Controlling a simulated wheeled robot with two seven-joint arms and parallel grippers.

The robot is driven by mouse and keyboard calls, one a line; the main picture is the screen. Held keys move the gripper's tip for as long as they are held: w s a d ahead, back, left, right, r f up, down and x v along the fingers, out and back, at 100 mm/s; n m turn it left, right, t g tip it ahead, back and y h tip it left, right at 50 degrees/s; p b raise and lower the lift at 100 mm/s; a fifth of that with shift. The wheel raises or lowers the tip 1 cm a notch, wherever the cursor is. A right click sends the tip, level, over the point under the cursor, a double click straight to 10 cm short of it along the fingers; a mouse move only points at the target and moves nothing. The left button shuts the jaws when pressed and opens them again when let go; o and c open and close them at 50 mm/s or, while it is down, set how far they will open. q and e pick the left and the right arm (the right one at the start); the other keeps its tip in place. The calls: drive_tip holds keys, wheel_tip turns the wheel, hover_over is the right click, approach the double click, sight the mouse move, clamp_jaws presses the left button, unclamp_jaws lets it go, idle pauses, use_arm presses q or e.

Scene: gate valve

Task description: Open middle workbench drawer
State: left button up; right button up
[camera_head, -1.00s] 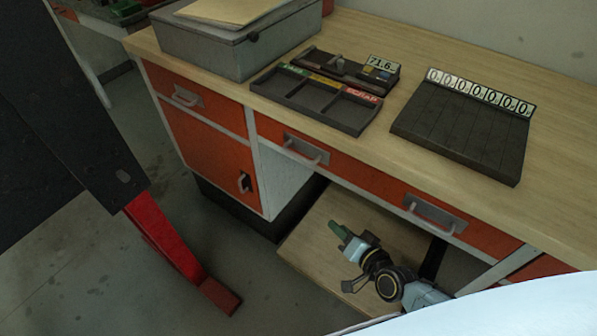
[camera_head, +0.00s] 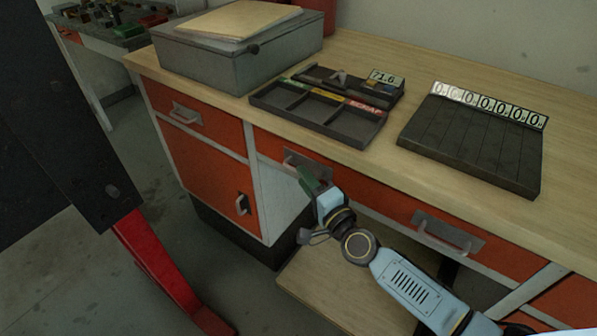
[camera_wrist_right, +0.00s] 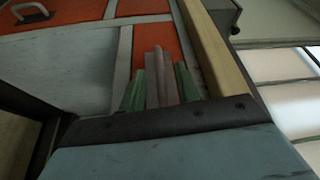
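The middle drawer (camera_head: 385,194) is the long orange front under the workbench top. It looks closed and has two grey metal handles. My right gripper (camera_head: 309,181) is at its left handle (camera_head: 305,160) and hides part of it. In the right wrist view, the two green fingers of the gripper (camera_wrist_right: 160,90) stand apart, with greyish-pink bars, apparently the handle, between them. I cannot tell whether the fingers touch it. The right handle (camera_head: 443,232) of the drawer is free. My left gripper is not in view.
The bench top (camera_head: 385,80) carries a grey box (camera_head: 225,62), a divided tray (camera_head: 330,118) and a black board with number tiles (camera_head: 470,145). A cabinet (camera_head: 205,165) stands left of the knee space. A dark plate (camera_head: 60,120) with a red leg (camera_head: 160,265) stands at left.

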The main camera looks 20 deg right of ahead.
drive_tip(key=shift+x, duration=1.7)
clamp_jaws()
